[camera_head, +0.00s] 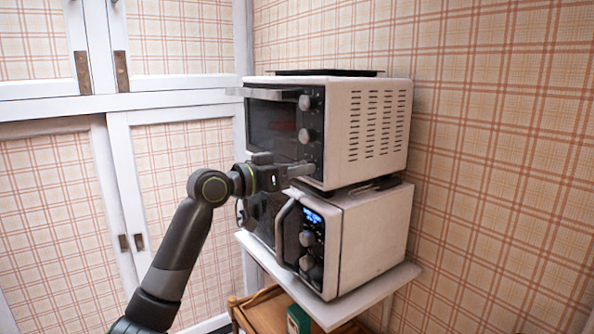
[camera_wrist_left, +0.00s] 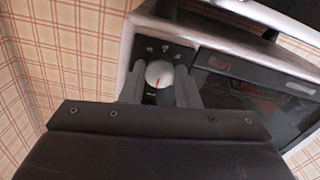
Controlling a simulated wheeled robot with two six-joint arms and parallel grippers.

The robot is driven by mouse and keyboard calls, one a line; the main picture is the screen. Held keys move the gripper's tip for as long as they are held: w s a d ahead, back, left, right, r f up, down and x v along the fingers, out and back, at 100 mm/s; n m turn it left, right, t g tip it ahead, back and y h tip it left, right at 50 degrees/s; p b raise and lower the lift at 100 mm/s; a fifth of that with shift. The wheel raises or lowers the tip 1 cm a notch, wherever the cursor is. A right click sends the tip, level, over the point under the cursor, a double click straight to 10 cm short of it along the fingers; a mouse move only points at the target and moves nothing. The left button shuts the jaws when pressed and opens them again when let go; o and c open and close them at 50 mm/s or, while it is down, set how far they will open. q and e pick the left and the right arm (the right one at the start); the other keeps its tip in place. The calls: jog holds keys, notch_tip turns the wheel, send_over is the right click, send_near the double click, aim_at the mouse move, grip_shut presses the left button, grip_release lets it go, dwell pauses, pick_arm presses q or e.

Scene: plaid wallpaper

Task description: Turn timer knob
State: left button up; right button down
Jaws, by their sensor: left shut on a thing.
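The toaster oven (camera_head: 368,125) is white with a dark front and a column of round knobs. The upper knob (camera_head: 305,102) and middle knob (camera_head: 305,135) show bare in the head view. My left gripper (camera_head: 303,171) is at the lowest knob, which it hides there. My right gripper is in neither view.
A white microwave (camera_head: 375,240) with a curved handle and lit blue display stands directly below the oven, on a small white-topped stand (camera_head: 330,318). White cabinet doors (camera_head: 180,150) are at left. A plaid wall (camera_head: 500,150) is at right.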

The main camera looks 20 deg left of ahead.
pick_arm(q)
jog(key=shift+f+m+b, duration=0.1)
jog(key=shift+m+b, duration=3.55)
jog(key=shift+m, duration=5.05)
jog(key=o, duration=1)
jog(key=shift+c, duration=0.2)
